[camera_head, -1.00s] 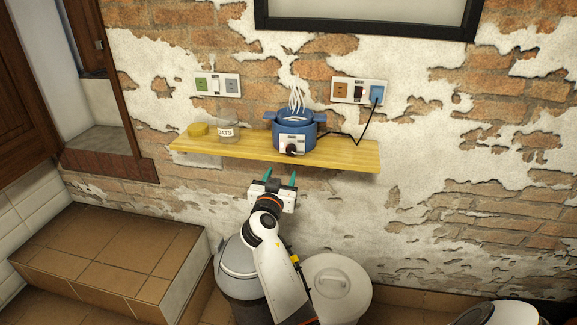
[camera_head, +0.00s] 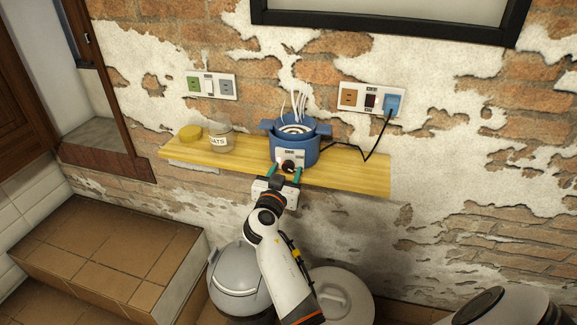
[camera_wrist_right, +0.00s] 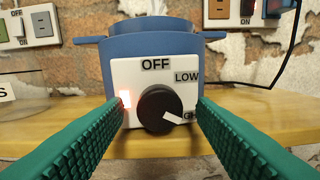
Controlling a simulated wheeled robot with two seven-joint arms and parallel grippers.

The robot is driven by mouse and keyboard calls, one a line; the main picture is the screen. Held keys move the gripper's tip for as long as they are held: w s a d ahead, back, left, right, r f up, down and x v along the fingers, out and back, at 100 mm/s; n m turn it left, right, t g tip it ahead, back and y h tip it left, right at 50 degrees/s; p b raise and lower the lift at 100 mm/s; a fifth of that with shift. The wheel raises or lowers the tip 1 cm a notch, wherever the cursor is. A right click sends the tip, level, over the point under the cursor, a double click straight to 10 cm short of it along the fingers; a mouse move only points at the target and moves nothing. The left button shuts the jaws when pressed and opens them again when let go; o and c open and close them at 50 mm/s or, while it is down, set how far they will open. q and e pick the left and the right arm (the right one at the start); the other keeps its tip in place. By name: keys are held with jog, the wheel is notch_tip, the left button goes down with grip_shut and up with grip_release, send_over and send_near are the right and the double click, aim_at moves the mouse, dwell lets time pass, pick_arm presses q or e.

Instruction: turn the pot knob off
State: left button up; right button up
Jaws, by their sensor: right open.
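The blue pot (camera_head: 293,151) stands on the wooden shelf (camera_head: 350,178), with white steam-like wisps above it. Its black knob (camera_wrist_right: 158,108) sits on a white front panel (camera_wrist_right: 190,68) marked OFF at the top and LOW at the upper right. The knob's white pointer aims right and slightly down, at a label partly hidden by a finger. A small light (camera_wrist_right: 125,98) glows left of the knob. My right gripper (camera_head: 284,172) is open, its green fingers on either side of the knob in view, with gaps; contact is not seen. My left gripper is not in view.
A black cord (camera_head: 372,148) runs from the pot to a blue plug (camera_head: 393,102) on the wall. A grey bin (camera_head: 238,275) stands below.

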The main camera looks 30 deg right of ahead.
jog(key=shift+s+a+r, duration=0.1)
jog(key=shift+a, duration=0.05)
jog(key=shift+c, duration=0.4)
jog(key=c, duration=0.9)
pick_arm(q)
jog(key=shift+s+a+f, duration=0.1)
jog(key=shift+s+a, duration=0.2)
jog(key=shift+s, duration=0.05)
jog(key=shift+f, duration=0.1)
